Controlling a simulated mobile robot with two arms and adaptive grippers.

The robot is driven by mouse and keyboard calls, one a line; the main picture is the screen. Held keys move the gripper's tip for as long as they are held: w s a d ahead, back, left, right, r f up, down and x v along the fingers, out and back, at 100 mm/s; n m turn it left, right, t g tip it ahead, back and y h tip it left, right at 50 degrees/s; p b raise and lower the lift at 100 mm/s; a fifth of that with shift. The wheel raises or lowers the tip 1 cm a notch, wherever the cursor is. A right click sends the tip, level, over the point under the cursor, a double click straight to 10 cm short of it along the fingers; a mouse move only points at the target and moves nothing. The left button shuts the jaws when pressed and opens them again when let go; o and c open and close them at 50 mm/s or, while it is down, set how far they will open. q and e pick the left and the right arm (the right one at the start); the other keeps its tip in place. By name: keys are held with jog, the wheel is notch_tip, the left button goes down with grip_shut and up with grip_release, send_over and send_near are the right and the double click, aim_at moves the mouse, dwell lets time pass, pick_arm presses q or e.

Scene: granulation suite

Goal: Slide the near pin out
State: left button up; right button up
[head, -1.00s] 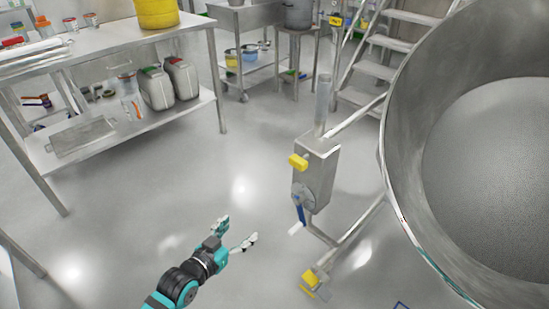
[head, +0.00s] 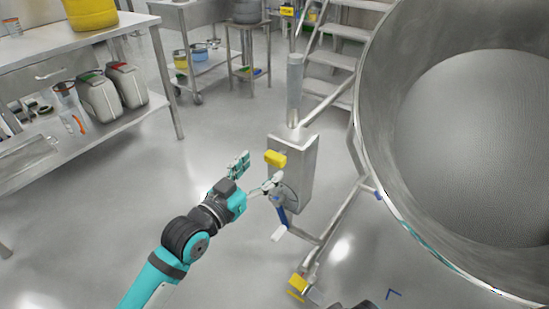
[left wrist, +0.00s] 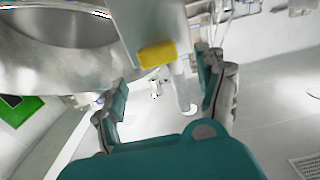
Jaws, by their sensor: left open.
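A yellow pin head (head: 275,158) sticks out of the front of a steel post housing (head: 300,165) beside the big bowl. I take it as the near pin; its shaft is hidden in the housing. My left gripper (head: 257,171) is open and empty, just left of and in front of the yellow head. In the left wrist view the yellow head (left wrist: 157,53) shows ahead, between the spread fingers (left wrist: 164,82) and apart from them. My right gripper is not in view.
A blue lever (head: 282,215) with a white end hangs below the pin, close to one finger. The large steel bowl (head: 365,165) stands right. Another yellow piece (head: 298,283) sits low on the frame. A steel workbench (head: 75,47) is left; the floor between is clear.

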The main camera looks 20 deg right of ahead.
aim_at(272, 159)
pick_arm(q)
jog(key=x, duration=0.5)
jog(key=shift+f+b, duration=0.1)
jog(key=shift+b, duration=0.25)
jog(key=shift+w+d, duration=0.4)
jog(key=shift+d, duration=0.15)
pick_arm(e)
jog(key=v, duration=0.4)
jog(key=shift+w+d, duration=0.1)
